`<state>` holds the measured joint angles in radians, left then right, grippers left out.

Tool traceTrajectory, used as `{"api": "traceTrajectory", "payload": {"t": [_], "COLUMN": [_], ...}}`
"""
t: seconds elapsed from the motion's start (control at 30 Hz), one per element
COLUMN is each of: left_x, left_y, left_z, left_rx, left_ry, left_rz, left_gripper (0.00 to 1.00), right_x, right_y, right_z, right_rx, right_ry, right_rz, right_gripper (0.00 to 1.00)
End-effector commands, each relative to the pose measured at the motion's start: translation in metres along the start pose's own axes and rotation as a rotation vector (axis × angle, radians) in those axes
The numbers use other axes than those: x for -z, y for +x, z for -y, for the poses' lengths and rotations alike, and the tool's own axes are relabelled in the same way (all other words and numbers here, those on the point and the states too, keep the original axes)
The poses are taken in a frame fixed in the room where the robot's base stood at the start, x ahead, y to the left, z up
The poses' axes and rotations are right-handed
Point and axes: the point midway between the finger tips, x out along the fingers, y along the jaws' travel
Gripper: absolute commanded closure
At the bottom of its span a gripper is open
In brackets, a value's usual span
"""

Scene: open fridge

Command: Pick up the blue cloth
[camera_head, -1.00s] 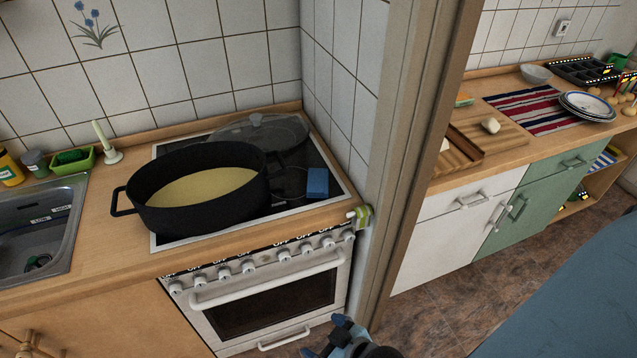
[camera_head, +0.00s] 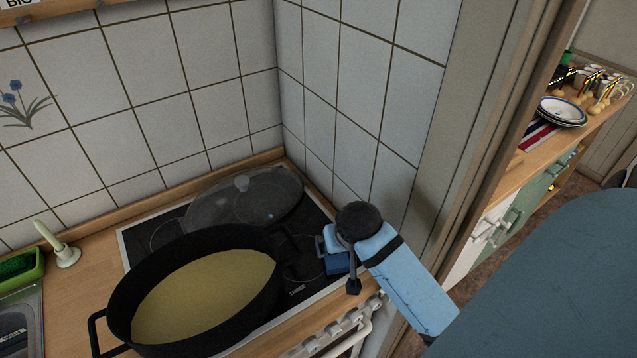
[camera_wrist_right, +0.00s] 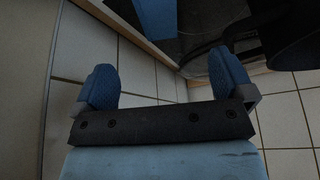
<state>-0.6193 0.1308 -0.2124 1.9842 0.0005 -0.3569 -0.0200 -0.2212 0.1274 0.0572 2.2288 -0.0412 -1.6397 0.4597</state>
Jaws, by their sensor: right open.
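The blue cloth (camera_head: 338,264) lies at the right side of the black cooktop, right of the large pot. In the head view my right gripper partly covers it. The cloth also shows at the top of the right wrist view (camera_wrist_right: 157,16), ahead of the fingertips. My right gripper (camera_wrist_right: 162,72) is open, with two blue finger pads wide apart and nothing between them. In the head view it is over the right side of the cooktop, close to the cloth; whether it touches it is unclear. My left gripper is not in view.
A black pot (camera_head: 190,300) with yellowish contents stands left of the cloth. A glass lid (camera_head: 245,198) lies behind it. The tiled wall (camera_head: 335,150) and the door frame (camera_head: 455,150) are close on the right. The oven knobs (camera_head: 335,328) line the front edge.

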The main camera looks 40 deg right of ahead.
Motion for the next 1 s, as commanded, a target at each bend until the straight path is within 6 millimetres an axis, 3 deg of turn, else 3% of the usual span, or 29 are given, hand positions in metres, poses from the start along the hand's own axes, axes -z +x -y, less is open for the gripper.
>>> {"api": "traceTrajectory", "payload": {"t": [0.17, 0.5, 0.77, 1.0], "left_x": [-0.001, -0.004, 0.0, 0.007], "left_y": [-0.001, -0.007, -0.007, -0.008], "left_z": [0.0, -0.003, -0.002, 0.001], "left_rx": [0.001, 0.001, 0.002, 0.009], "left_ry": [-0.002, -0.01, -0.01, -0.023], "left_rz": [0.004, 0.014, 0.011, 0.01], "left_gripper": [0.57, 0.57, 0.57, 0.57], "right_x": [0.003, 0.002, 0.002, 0.002], "right_y": [0.002, 0.064, 0.084, 0.119], "right_z": [-0.005, -0.006, -0.006, -0.004], "right_rx": [-0.02, -0.02, -0.019, -0.019], "right_ry": [0.03, 0.028, 0.027, 0.026], "right_rz": [0.023, 0.023, 0.021, 0.022], "right_gripper": [0.01, 0.01, 0.01, 0.01]}}
